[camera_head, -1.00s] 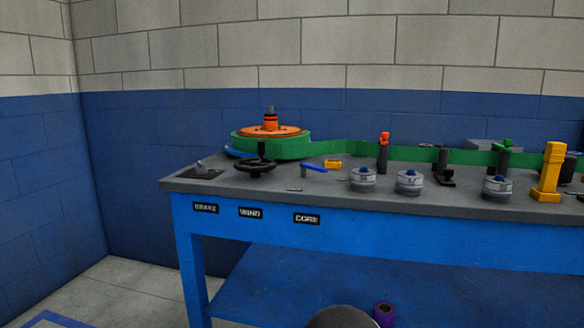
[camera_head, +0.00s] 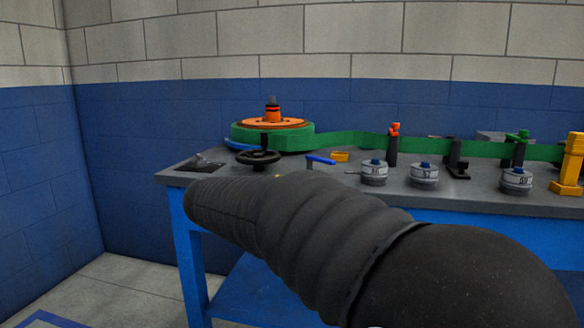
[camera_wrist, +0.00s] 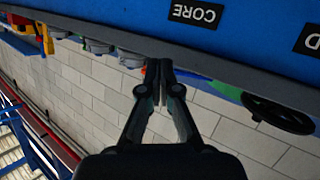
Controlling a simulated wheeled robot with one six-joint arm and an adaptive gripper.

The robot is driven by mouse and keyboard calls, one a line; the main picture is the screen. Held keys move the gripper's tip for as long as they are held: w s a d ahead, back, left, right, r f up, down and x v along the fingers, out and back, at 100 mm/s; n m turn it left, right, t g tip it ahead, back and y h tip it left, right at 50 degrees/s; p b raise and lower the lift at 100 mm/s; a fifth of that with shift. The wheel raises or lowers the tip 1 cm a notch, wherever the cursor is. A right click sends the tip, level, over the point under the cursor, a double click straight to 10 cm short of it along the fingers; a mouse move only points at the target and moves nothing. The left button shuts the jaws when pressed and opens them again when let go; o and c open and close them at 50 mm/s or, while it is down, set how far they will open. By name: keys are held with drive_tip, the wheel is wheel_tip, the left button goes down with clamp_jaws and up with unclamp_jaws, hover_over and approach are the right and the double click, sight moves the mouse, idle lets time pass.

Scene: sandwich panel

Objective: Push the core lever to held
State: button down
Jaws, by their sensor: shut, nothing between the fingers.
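The core lever (camera_head: 320,160) has a blue handle and stands near the front edge of the bench, above my arm in the head view. In the wrist view, which is upside down, a blue piece that looks like its handle (camera_wrist: 228,92) shows right of my fingers. My gripper (camera_wrist: 158,72) is shut and empty, with its fingertips close to the bench edge and apart from the blue handle. The CORE label (camera_wrist: 196,12) is on the bench front in the wrist view. My arm hides the labels and my gripper in the head view.
The black handwheel (camera_head: 258,157) stands left of the lever, before the green and orange reel (camera_head: 272,134). Grey round knobs (camera_head: 374,173) and a yellow post (camera_head: 570,165) stand to the right. A green band runs behind them. The bench top (camera_head: 470,192) is crowded.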

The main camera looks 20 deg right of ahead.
drive_tip(key=w+a+r+m+t+h, duration=0.2)
drive_tip(key=w+a+r, duration=0.15)
drive_tip(key=w, duration=0.25)
drive_tip(key=p, duration=0.2)
approach(324, 162)
drive_tip(key=shift+m+h, duration=0.3)
drive_tip(key=shift+h, duration=0.1)
drive_tip(key=x, duration=0.7)
drive_tip(key=shift+w+f, duration=0.15)
drive_tip(key=shift+f, duration=0.1)
